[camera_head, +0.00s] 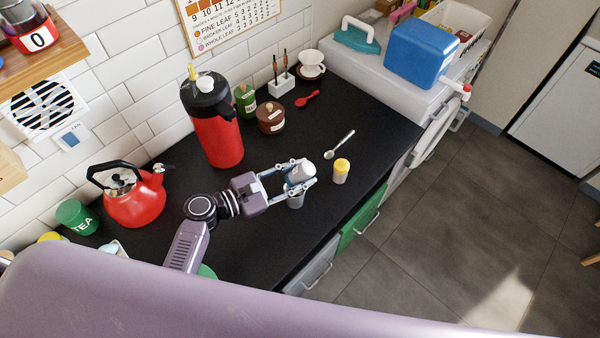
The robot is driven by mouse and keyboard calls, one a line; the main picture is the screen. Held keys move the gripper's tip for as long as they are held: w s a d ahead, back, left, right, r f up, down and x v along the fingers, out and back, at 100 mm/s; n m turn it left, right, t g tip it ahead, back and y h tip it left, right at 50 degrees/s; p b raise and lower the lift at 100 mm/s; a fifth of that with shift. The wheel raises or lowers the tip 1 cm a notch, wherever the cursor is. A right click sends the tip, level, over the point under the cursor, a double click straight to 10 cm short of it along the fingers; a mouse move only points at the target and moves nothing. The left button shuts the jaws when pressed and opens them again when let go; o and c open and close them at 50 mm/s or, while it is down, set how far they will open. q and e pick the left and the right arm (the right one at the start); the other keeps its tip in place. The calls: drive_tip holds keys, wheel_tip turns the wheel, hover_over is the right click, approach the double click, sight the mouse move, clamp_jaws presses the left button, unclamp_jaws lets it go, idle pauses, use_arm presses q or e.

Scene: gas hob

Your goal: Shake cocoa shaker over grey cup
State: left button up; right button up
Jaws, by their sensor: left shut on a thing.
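My left gripper (309,174) reaches in over the black worktop from the lower left. It is shut on a small pale shaker (302,171) with a whitish top, which appears tilted. The fingers hide part of it. A grey cup (296,201) shows just below the fingers and the shaker, partly covered by them. I cannot tell the exact gap between the shaker and the cup. My right gripper is not in view.
A yellow-lidded jar (341,171) stands close to the right of the gripper, with a spoon (339,144) behind it. A red airpot (220,137) and red kettle (135,203) stand to the left. The worktop (370,130) is clear at the right.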

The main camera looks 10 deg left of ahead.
sight(300, 165)
use_arm(q)
wheel_tip(300, 165, up, 4)
drive_tip(key=p, duration=0.3)
drive_tip(key=shift+f, duration=2)
drive_tip(key=shift+r+p, duration=2)
drive_tip(key=shift+r, duration=0.05)
